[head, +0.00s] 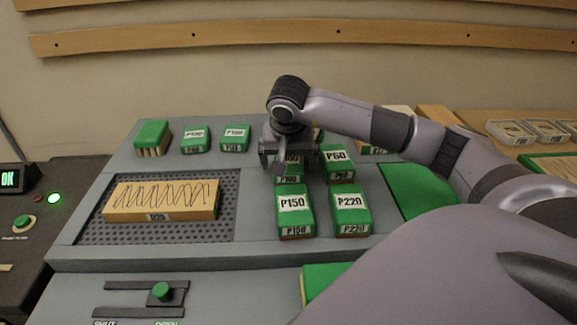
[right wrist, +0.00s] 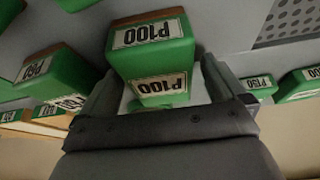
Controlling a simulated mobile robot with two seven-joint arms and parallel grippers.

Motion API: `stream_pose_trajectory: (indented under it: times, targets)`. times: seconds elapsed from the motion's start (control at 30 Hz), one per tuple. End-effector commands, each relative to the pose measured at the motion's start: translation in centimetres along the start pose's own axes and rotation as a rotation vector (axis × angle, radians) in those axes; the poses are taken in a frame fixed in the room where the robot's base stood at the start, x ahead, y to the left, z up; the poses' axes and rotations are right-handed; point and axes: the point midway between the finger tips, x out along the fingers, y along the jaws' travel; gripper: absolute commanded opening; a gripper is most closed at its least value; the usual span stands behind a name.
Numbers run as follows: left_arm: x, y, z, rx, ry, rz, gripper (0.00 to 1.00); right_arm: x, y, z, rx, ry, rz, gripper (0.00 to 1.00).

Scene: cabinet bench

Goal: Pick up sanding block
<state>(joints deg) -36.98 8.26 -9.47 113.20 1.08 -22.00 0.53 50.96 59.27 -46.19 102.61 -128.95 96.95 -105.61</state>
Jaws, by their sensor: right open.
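Several green sanding blocks with white grit labels stand on the grey bench top. The P150 block (head: 295,211) and P220 block (head: 350,211) are at the front, and the P60 block (head: 338,163) is behind P220. My right gripper (head: 287,160) is over the P100 block (head: 288,181), which it partly hides in the head view. In the right wrist view, my right gripper (right wrist: 157,88) is open, with a finger on either side of the P100 block (right wrist: 150,52). I cannot tell whether the fingers touch it. My left gripper is not in view.
A wooden board with a black scribble (head: 160,199) lies on the perforated panel (head: 228,200) at left. A brush-like green block (head: 152,137) and smaller green blocks (head: 195,139) stand at the back. A green sheet (head: 417,190) lies right of the blocks.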

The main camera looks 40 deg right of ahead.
Motion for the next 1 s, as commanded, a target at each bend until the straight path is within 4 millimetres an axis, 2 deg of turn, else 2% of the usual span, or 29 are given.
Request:
stream_pose_trajectory:
  times: [0.43, 0.47, 0.5, 0.63, 1.0]
  targets:
    - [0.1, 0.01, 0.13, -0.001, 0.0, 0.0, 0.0, 0.25, 0.02, 0.09, 0.001, 0.0, 0.0, 0.98]
    - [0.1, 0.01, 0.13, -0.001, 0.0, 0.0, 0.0, 0.25, 0.02, 0.08, 0.001, 0.0, 0.0, 0.91]
    - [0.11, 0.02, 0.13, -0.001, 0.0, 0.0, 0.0, 0.25, 0.02, 0.08, 0.001, 0.0, 0.0, 0.78]
    - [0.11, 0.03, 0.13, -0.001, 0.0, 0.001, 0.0, 0.25, 0.02, 0.08, 0.001, 0.0, 0.0, 0.37]
    - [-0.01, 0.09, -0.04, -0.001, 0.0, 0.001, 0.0, -0.09, -0.01, -0.07, 0.001, 0.001, -0.001, 0.37]
